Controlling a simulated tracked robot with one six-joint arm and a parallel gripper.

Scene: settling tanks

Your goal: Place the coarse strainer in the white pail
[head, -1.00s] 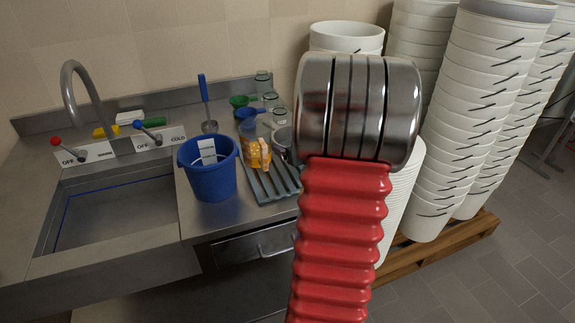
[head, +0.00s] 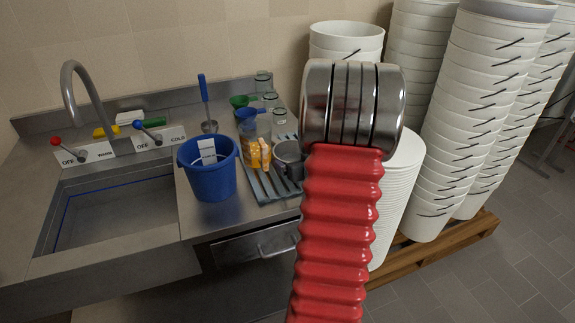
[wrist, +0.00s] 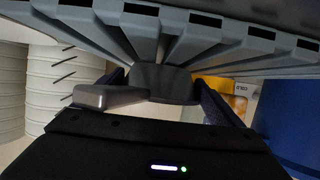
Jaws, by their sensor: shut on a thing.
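A grey cup-shaped thing (head: 287,157) stands out at the right end of the slatted tray in the head view. I cannot tell for sure that it is the coarse strainer. In the wrist view, my gripper (wrist: 165,92) is shut on a dark grey thing (wrist: 165,80) with a short bar sticking out to the left, close to the tray slats. It seems to be the same grey thing. White pails (head: 470,110) stand in tall stacks at the right, and I cannot single one out.
A slatted tray (head: 262,185) holds an orange-labelled container (head: 252,152). A blue bucket (head: 208,178) stands left of it at the counter's edge. Glass jars (head: 279,117), a green funnel-like item (head: 239,101) and a blue-handled ladle (head: 205,95) are behind. The sink (head: 115,215) is left.

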